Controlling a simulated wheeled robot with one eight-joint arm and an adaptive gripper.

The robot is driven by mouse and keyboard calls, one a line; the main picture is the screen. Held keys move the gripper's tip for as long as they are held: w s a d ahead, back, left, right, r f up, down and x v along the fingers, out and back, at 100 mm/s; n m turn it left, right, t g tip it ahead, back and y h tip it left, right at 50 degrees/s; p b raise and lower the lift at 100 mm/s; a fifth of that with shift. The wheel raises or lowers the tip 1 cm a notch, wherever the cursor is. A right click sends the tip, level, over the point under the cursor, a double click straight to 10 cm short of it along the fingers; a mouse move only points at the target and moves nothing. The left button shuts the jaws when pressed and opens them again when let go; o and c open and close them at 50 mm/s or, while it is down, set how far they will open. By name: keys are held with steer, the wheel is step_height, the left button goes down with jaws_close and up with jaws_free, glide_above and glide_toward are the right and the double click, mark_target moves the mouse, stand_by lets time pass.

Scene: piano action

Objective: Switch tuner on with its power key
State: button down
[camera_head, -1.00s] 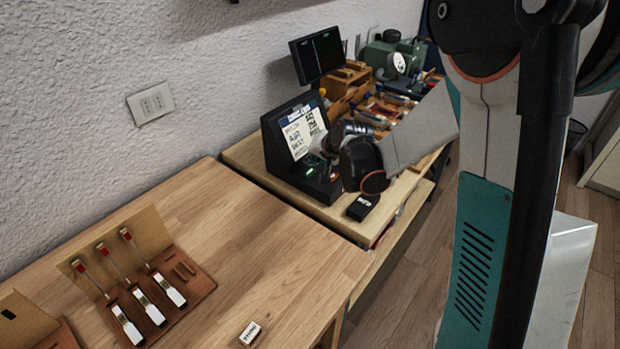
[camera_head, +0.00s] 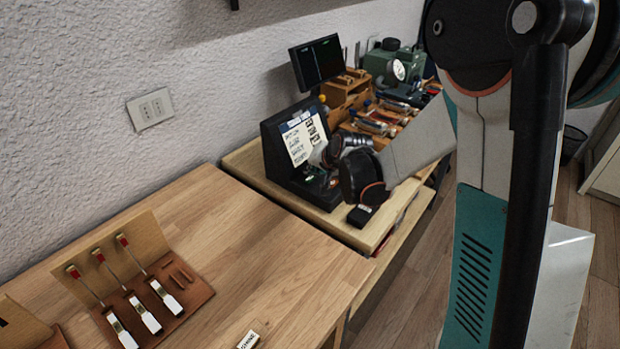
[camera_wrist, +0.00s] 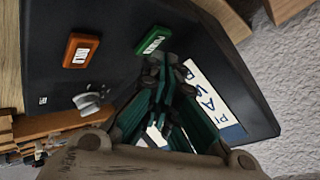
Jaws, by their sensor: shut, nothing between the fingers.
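The tuner (camera_head: 270,150) is a black slanted case with a white written panel on its face, on the far bench in the head view. In the wrist view its dark front (camera_wrist: 110,25) fills the upper part. A green key (camera_wrist: 153,40) with unclear lettering and an orange key (camera_wrist: 81,50) sit on it, with a silver knob (camera_wrist: 92,101) below. My gripper (camera_wrist: 163,68) is shut and empty, its tips just beside or over the lower edge of the green key; I cannot tell whether they touch. In the head view my gripper (camera_head: 334,176) is at the tuner's lower front, partly hidden.
A dark screen (camera_head: 318,60) stands behind the tuner. Wooden trays with tools (camera_head: 375,118) and a green machine (camera_head: 390,65) lie further back. A small black block (camera_head: 361,216) is at the bench's front edge.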

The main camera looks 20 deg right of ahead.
mark_target(313, 177)
steer(key=shift+f, duration=0.15)
stand_by(0.5)
steer(key=shift+f+b, duration=0.3)
steer(key=shift+b, duration=0.15)
steer(key=shift+r, duration=0.1)
steer(key=shift+r+p, duration=0.35)
steer(key=shift+r, duration=0.15)
steer(key=shift+r+p, duration=2.1)
steer(key=shift+r, duration=0.8)
